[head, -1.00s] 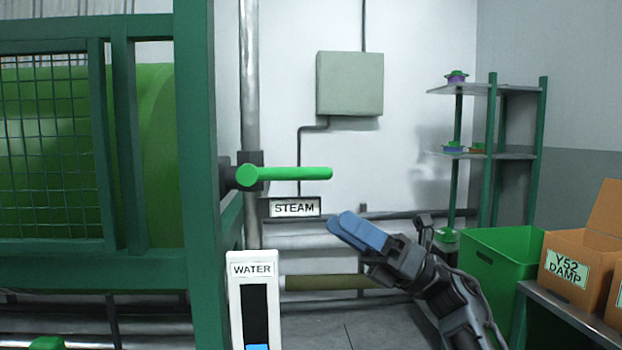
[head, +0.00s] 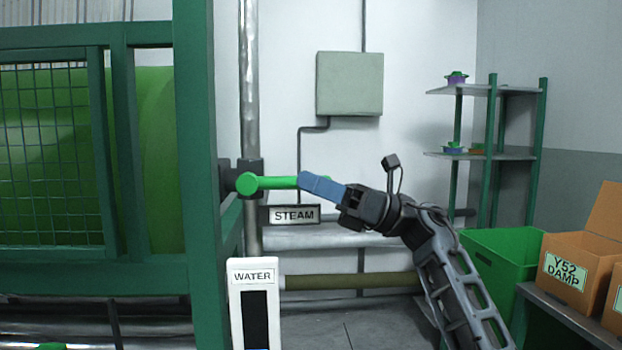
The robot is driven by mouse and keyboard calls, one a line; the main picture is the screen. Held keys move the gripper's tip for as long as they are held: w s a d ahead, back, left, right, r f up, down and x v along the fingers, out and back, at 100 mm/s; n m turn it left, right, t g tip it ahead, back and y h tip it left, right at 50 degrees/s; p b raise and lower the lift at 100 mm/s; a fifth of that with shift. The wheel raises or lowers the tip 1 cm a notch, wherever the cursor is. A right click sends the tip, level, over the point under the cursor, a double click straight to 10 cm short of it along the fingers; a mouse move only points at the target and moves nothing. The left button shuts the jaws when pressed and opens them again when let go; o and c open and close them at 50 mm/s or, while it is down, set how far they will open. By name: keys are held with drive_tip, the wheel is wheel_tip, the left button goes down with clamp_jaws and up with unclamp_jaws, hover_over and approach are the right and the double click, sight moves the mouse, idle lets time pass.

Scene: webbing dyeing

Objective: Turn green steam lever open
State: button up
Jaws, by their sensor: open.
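The green steam lever (head: 272,183) sticks out level to the right from its dark valve on the vertical pipe, above a sign reading STEAM (head: 294,215). My gripper (head: 303,182) has its blue fingers at the outer end of the lever, in line with it. The gripper is open; whether the fingers touch the lever cannot be told.
A green frame post (head: 196,180) and caged green drum stand at left. A white WATER gauge (head: 252,277) stands below the lever. A grey wall box (head: 349,84) hangs above. A shelf rack (head: 490,155), green bin (head: 500,240) and cardboard box (head: 575,255) are at right.

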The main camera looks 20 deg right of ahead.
drive_tip(key=shift+w+a+r, duration=0.1)
drive_tip(key=shift+a, duration=0.1)
clamp_jaws()
idle(0.4)
